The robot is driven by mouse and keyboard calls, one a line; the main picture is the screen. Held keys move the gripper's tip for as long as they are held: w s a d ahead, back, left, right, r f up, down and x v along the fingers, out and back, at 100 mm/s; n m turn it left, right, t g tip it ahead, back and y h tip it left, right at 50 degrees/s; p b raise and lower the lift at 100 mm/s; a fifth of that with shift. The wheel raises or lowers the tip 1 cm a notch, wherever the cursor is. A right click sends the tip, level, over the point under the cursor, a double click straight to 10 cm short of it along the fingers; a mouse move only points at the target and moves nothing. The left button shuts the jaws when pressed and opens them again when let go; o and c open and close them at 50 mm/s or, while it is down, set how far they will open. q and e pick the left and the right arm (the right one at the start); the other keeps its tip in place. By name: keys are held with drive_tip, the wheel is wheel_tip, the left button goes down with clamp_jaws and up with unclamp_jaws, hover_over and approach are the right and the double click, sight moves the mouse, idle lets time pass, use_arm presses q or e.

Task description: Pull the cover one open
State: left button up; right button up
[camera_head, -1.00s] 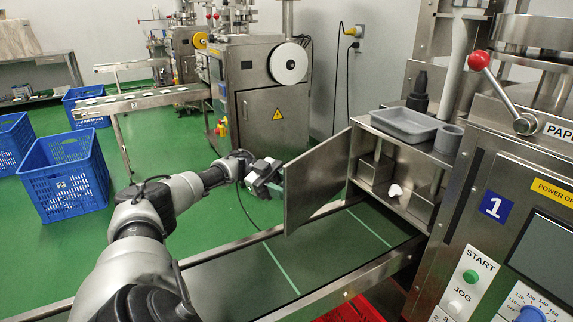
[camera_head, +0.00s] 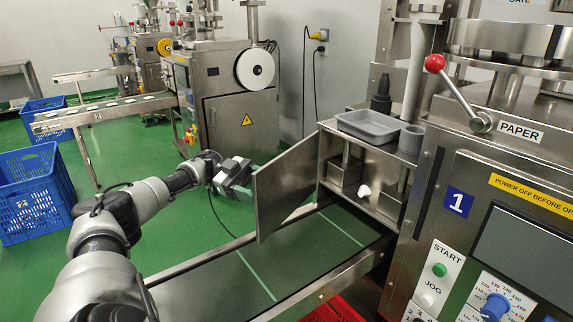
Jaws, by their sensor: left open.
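The cover (camera_head: 285,187) is a flat steel door on the front of machine 1. It stands swung outward on its right edge, so the compartment (camera_head: 362,178) behind it shows, with a small white piece (camera_head: 364,191) inside. My left gripper (camera_head: 240,181) is just to the left of the cover's free edge, at about mid height. Its jaws are open, with nothing seen between them. Whether a finger touches the cover cannot be told. My right gripper is not in view.
A conveyor belt (camera_head: 315,245) with light stripes runs below the cover. A grey tray (camera_head: 372,126) sits on top of the compartment. A red-knobbed lever (camera_head: 434,64) and control panel stand at right. Blue crates (camera_head: 35,190) and green floor lie at left.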

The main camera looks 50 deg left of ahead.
use_arm(q)
drive_tip(key=w+d+r+p, duration=0.2)
drive_tip(key=w+d+r, duration=0.1)
drive_tip(key=d+r, duration=0.5)
drive_tip(key=x, duration=0.3)
drive_tip(key=shift+r, duration=0.2)
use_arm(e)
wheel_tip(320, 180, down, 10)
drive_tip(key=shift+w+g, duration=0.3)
use_arm(q)
drive_tip(key=shift+d, duration=0.1)
drive_tip(key=shift+c, duration=0.2)
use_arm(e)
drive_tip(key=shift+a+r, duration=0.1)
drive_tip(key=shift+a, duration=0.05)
